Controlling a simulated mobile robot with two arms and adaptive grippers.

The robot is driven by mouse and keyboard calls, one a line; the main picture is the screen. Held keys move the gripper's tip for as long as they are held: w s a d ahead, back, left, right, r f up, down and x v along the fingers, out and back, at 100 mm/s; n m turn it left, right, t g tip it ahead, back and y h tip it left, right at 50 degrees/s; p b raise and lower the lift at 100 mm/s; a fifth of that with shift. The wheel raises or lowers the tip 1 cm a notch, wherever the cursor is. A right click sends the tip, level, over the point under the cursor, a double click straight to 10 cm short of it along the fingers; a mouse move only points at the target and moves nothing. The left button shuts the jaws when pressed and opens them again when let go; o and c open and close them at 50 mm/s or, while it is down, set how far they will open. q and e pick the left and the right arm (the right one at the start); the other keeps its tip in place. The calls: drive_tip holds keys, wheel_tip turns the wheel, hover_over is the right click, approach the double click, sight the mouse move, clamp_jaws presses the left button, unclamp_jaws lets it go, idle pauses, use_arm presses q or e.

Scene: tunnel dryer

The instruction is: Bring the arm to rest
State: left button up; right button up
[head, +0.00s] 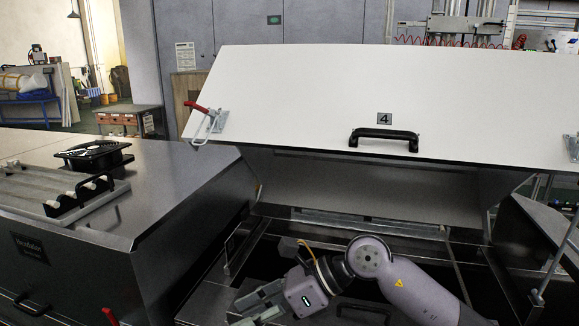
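My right arm comes in from the lower right and bends at a grey wrist joint over the open dryer bay. My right gripper (240,309) points down and left at the bottom of the head view. Its two fingers look apart, with nothing seen between them. The white lid (300,95), marked 4, stands raised above the bay. Its black handle (384,135) is on the front edge, clear of my arm. My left gripper is not in view.
A red-handled latch (205,115) sits at the lid's left corner. A lid strut (556,262) stands at the right. The bay's metal rims surround my arm.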

wheel_tip(320, 180, up, 11)
drive_tip(key=s+a+m+t+y, duration=0.2)
drive_tip(key=m+t+y, duration=0.2)
drive_tip(key=m+y, duration=0.55)
drive_tip(key=w+d+r+m+t+h, duration=0.1)
drive_tip(key=w+d+m+t+h, duration=0.35)
drive_tip(key=m+t, duration=0.75)
drive_tip(key=w+d+f+m+t+h, duration=0.1)
drive_tip(key=d+f+m+t+h, duration=0.1)
drive_tip(key=d+f+m+h, duration=1.65)
drive_tip(key=s+d+f+m+g+y, duration=0.1)
drive_tip(key=s+d+f+m+g, duration=0.4)
drive_tip(key=s+f+m+g, duration=0.5)
drive_tip(key=s+f+g+y, duration=0.1)
drive_tip(key=s+f+g, duration=0.1)
drive_tip(key=s+f, duration=0.45)
drive_tip(key=s+f+g, duration=0.2)
drive_tip(key=s+f, duration=0.2)
drive_tip(key=s, duration=0.5)
wheel_tip(320, 180, down, 26)
drive_tip(key=s+n+g, duration=0.1)
drive_tip(key=s, duration=0.1)
drive_tip(key=s+d+f, duration=0.1)
drive_tip(key=s+f, duration=0.7)
drive_tip(key=s+d+f+g, duration=0.1)
drive_tip(key=s+d+f, duration=0.1)
drive_tip(key=s+f, duration=0.5)
drive_tip(key=shift+s+d+f, duration=0.3)
drive_tip(key=shift+s+f, duration=0.1)
drive_tip(key=shift+s, duration=0.2)
